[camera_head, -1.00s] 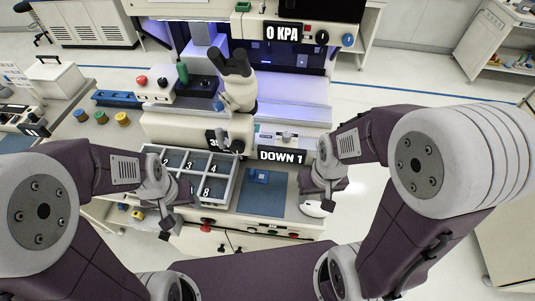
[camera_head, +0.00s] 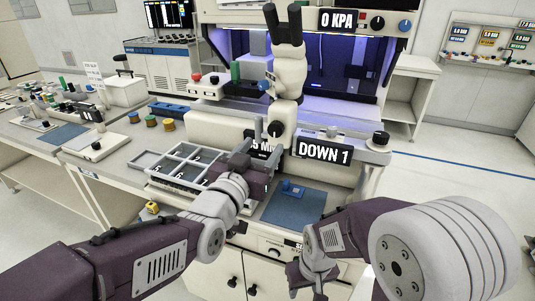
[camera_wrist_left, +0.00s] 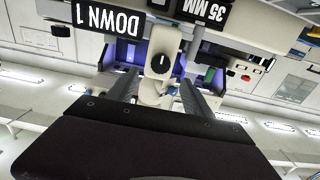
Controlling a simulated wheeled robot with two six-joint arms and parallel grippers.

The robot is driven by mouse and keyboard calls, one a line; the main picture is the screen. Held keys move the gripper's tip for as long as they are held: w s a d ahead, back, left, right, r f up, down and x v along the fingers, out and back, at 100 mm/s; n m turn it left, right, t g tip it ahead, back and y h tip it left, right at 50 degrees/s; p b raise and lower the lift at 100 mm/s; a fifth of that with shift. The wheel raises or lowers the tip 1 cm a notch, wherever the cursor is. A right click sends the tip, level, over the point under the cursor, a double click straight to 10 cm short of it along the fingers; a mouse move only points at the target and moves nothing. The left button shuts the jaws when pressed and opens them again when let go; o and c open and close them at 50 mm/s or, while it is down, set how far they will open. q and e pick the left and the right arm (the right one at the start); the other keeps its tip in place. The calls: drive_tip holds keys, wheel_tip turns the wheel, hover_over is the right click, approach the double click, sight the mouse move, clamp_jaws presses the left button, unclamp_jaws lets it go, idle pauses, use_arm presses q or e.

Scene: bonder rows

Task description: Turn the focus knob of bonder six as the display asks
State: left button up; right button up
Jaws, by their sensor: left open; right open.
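The microscope (camera_head: 289,85) of the bonder is cream with dark eyepieces. A round black knob (camera_head: 275,129) with a pale mark sits low on it. In the left wrist view the knob (camera_wrist_left: 157,62) shows ahead, between the fingers' lines and apart from them. The display (camera_head: 324,150) reads "DOWN 1"; it is upside down in the left wrist view (camera_wrist_left: 118,23). My left gripper (camera_head: 262,163) is open, just below the knob, in front of a partly hidden display that reads "35 MM" in the left wrist view (camera_wrist_left: 206,10). My right gripper (camera_head: 303,275) is low in front of the bench; its fingers show poorly.
A divided grey tray (camera_head: 180,165) lies left of my left gripper. A blue mat (camera_head: 295,206) with a small blue part lies to the right. Another black knob (camera_head: 378,140) stands at the bench's right end. A "0 KPA" display (camera_head: 338,21) is above.

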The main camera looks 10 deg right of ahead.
sight(274, 130)
use_arm(q)
drive_tip(key=p+x, duration=0.1)
drive_tip(key=x, duration=0.6)
drive_tip(key=shift+w+d+r, duration=0.15)
drive_tip(key=shift+w, duration=0.15)
drive_tip(key=shift+w+d, duration=0.35)
drive_tip(key=shift+w, duration=0.1)
drive_tip(key=shift+c, duration=0.3)
